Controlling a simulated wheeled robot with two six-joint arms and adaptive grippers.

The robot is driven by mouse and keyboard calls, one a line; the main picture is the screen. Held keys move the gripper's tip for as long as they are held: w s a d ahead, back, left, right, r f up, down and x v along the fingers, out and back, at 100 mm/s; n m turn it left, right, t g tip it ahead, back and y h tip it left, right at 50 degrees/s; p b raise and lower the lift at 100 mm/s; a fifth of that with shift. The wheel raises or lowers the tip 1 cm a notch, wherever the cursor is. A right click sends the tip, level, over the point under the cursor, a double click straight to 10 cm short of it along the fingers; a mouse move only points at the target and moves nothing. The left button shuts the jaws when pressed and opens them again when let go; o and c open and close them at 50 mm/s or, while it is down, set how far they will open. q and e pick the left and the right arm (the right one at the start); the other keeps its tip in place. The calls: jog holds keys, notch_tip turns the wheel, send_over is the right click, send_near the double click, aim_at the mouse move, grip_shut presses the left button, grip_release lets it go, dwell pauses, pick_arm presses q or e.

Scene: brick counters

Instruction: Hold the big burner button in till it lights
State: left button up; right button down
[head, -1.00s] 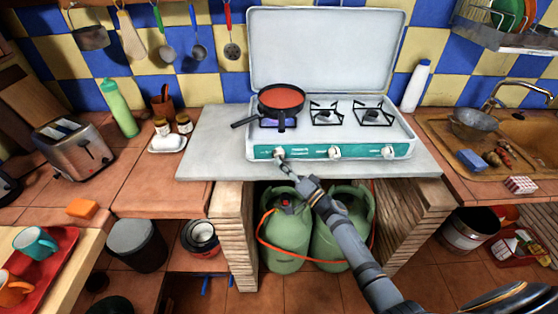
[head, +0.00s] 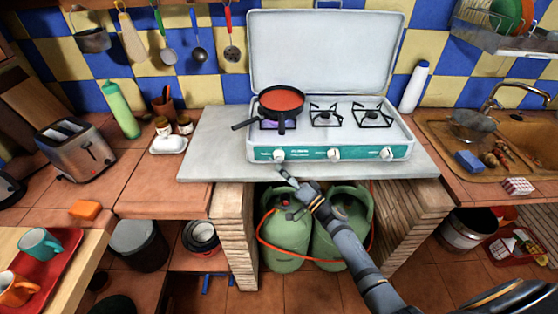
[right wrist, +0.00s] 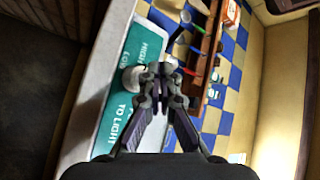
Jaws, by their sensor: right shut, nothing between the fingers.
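The white stove has a teal front panel (head: 310,154) with three pale round knobs. The left knob (head: 279,156) is below the red pan (head: 281,101); it also shows in the right wrist view (right wrist: 132,80), beside "HIGH", "LOW" and "TO LIGHT" lettering. A blue-violet glow (head: 267,125) shows under the pan at the left burner. My right gripper (head: 282,173) is shut and empty, just below and in front of the left knob, apparently apart from it. In the right wrist view its closed fingertips (right wrist: 160,70) are just right of the knob. My left gripper is not in view.
The stove's lid (head: 325,50) stands open behind the burners. Green gas bottles (head: 287,240) with an orange hose stand under the counter. A white bottle (head: 415,87) stands right of the stove. The grey slab (head: 210,150) left of the stove is clear.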

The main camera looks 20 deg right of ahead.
jog(key=s+p, duration=0.1)
jog(key=s, duration=0.1)
jog(key=s+a+p, duration=0.1)
jog(key=s+p, duration=0.1)
jog(key=shift+s+a, duration=0.2)
jog(key=shift+s, duration=0.2)
jog(key=shift+f, duration=0.1)
jog(key=s+d+f+g+h, duration=0.25)
jog(key=s+f, duration=0.25)
jog(key=f, duration=0.6)
jog(key=s+d+f+n+g+h, duration=0.15)
jog(key=s+d+f+h, duration=0.3)
jog(key=f, duration=0.55)
jog(key=s+d+f+m+g+h, duration=0.1)
jog(key=s+d+f+g+h, duration=0.3)
jog(key=f, duration=0.7)
jog(key=s+f+n+g, duration=0.2)
jog(key=s+f+g, duration=0.1)
jog(key=s, duration=0.7)
jog(key=s+f+n+g, duration=0.2)
jog(key=s+f, duration=0.4)
jog(key=s, duration=0.5)
jog(key=s+f+n+g, duration=0.2)
jog(key=s+f+g, duration=0.2)
jog(key=s, duration=0.7)
jog(key=shift+f+y, duration=0.3)
jog(key=shift+f, duration=0.45)
